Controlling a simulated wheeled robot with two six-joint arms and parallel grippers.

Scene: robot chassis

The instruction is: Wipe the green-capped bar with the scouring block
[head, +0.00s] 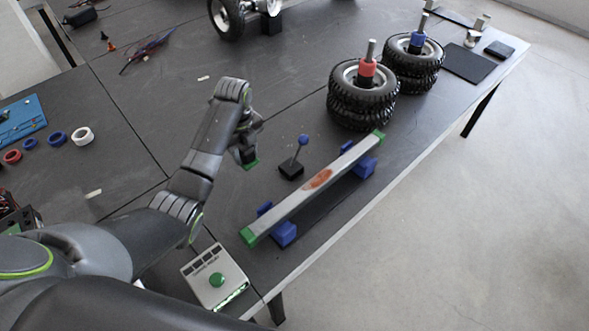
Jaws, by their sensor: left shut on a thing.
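The green-capped bar (300,194) is a long grey bar with a green cap at each end. It lies diagonally on blue supports near the table's right edge, with a reddish-brown stain (319,179) near its middle. My left gripper (247,157) points down over the table, left of the bar and apart from it. It is shut on the scouring block (251,165), of which only a small green part shows below the fingers. My right gripper is not in view.
A small blue-knobbed lever on a black base (291,169) stands between my left gripper and the bar. Stacked tyres (362,100) stand beyond the bar's far end. A grey box with a green button (215,279) sits at the near corner.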

